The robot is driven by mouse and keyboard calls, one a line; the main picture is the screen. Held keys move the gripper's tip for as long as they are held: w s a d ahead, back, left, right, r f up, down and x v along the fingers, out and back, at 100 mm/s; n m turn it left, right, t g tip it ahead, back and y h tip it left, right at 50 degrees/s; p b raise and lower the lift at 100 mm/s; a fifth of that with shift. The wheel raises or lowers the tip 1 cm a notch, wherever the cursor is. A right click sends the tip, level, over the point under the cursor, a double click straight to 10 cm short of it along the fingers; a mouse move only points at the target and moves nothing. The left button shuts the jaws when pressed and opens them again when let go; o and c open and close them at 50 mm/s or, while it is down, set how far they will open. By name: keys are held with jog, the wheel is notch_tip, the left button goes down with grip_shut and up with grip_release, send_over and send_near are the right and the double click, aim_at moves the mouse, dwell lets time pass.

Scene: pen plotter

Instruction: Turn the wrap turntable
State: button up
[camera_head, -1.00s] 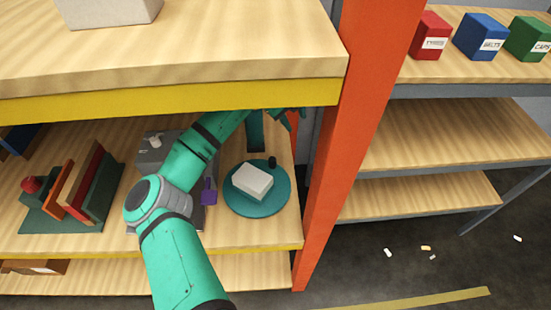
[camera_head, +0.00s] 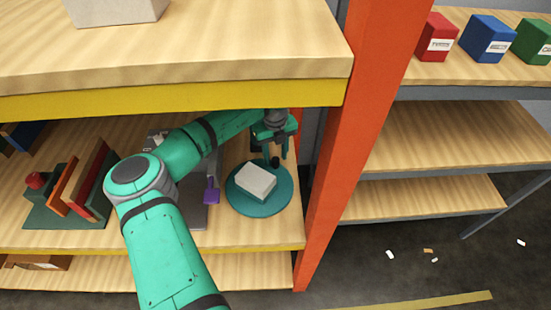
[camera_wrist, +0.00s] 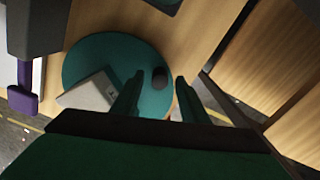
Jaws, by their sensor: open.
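The wrap turntable is a round teal disc (camera_head: 262,205) on the middle wooden shelf, near the orange post; it also shows in the wrist view (camera_wrist: 92,50). A pale block (camera_head: 256,181) lies on it. A short dark knob (camera_head: 275,162) stands upright near its far edge and shows in the wrist view (camera_wrist: 159,78). My gripper (camera_head: 275,150) is over the far edge of the turntable, its fingers pointing toward the knob. In the wrist view the two fingers (camera_wrist: 158,100) are spread, with the knob beyond and between them. I see no contact with the knob.
A purple handle (camera_head: 211,190) on a grey device sits just left of the turntable. A thick yellow-edged shelf (camera_head: 180,98) hangs above, and the orange post (camera_head: 350,130) stands on the right. A rack of upright boards (camera_head: 78,190) is further left.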

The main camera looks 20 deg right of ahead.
jog(key=shift+f, duration=1.05)
grip_shut()
